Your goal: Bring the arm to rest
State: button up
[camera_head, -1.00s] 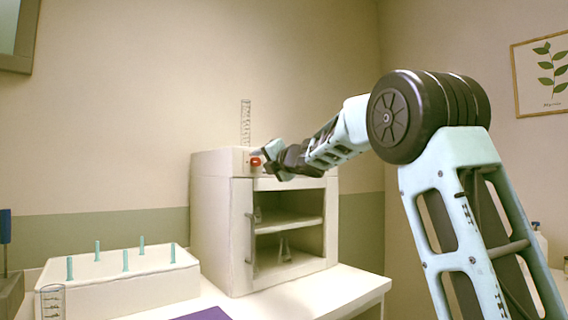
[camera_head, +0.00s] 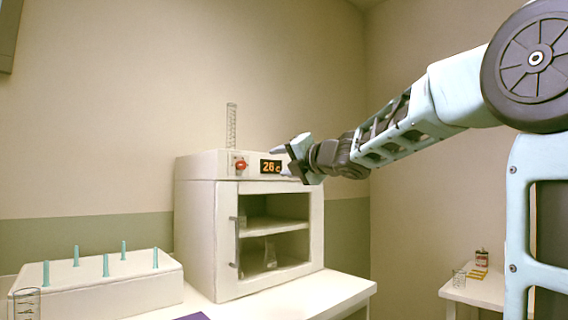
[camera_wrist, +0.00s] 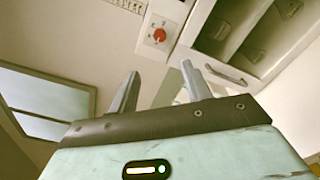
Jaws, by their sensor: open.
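My gripper (camera_head: 288,155) is at the upper right front of the white oven-like cabinet (camera_head: 198,235) in the head view. In the wrist view, the two fingers of my gripper (camera_wrist: 158,82) stand apart with nothing between them. A red knob (camera_wrist: 159,35) shows beyond the fingertips, and the same red knob (camera_head: 240,164) sits left of the lit display (camera_head: 270,166) reading about 26 C. My arm reaches in from the right. Whether the gripper touches the cabinet cannot be told.
A graduated cylinder (camera_head: 231,127) stands on the cabinet. Glassware (camera_head: 270,252) is inside. A white rack with teal pegs (camera_head: 100,290) stands at left, near a beaker (camera_head: 26,303). A side table (camera_head: 480,292) at right holds a small bottle (camera_head: 482,257).

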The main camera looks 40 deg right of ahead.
dwell(0.4)
jog(key=w+a+f+m+g, duration=0.1)
jog(key=a+f+m+g, duration=0.3)
jog(key=a+f+m, duration=0.7)
jog(key=s+a+f+m+g+y, duration=0.1)
jog(key=s+a+f+g, duration=0.1)
jog(key=s+a+f, duration=0.4)
jog(key=s+a+f+g, duration=0.1)
jog(key=a+f+g, duration=0.2)
jog(key=a+f, duration=0.5)
jog(key=s+a+f+m+g, duration=0.25)
jog(key=s+f, duration=0.25)
jog(key=s, duration=0.4)
jog(key=s+a+f+m+g+h, duration=0.1)
jog(key=s+a+f+g, duration=0.1)
jog(key=s+f+g, duration=0.5)
jog(key=s+a+f+m+t, duration=0.1)
jog(key=s+a+f+m, duration=0.2)
jog(key=s, duration=0.7)
notch_tip(320, 180, up, 13)
jog(key=p, duration=1.4)
jog(key=shift+d+n, duration=0.2)
jog(key=shift+n, duration=0.15)
